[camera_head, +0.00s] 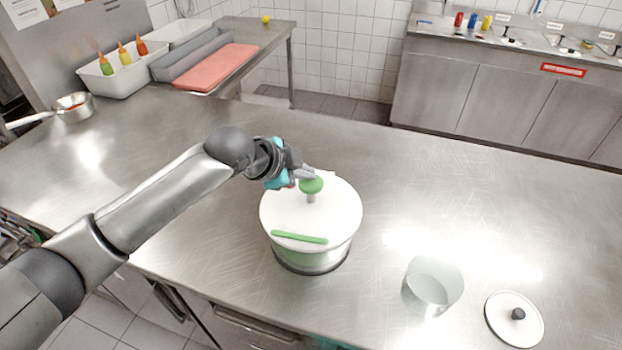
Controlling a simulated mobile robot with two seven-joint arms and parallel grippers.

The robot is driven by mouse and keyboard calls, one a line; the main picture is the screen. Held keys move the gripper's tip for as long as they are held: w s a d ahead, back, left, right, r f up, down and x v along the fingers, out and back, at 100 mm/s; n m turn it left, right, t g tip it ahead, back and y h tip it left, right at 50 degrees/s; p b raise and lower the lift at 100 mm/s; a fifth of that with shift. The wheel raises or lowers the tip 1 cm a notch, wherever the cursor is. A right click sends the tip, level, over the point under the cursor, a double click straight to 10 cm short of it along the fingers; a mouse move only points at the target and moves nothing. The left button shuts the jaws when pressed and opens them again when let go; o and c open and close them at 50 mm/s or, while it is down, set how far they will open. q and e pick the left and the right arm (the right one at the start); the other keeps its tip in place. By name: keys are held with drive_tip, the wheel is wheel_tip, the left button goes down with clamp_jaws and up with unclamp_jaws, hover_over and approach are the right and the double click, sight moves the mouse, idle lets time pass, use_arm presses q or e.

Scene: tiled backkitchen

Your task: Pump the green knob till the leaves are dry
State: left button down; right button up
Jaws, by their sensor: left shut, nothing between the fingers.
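A salad spinner (340,218) with a white lid stands upright on the steel counter. Its green knob (312,185) stands up from the lid on a short pale stem. A green bar (299,237) lies across the front of the lid. My left gripper (307,173) comes in from the left and is shut, with its fingertips at the top of the knob. I cannot tell whether they touch it. The leaves inside are hidden by the lid. My right gripper is not in view.
A clear pot (432,287) and a round lid with a black knob (514,318) are at the front right. A saucepan (73,107) and a white bin with bottles (115,80) are at the back left. The steel counter (480,190) is clear right of the spinner.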

sight(306, 184)
use_arm(q)
drive_tip(key=shift+s+f+b, duration=0.1)
drive_tip(key=shift+f+b, duration=0.45)
drive_tip(key=shift+f, duration=1.05)
idle(0.7)
drive_tip(key=shift+r, duration=0.1)
wheel_tip(306, 184, up, 4)
drive_tip(key=p, duration=0.4)
drive_tip(key=shift+r+p, duration=0.1)
drive_tip(key=shift+p, duration=0.2)
drive_tip(key=shift+r, duration=0.1)
idle(0.4)
wheel_tip(306, 184, up, 5)
drive_tip(key=p, duration=0.4)
drive_tip(key=shift+r+p, duration=0.1)
drive_tip(key=shift+p, duration=0.25)
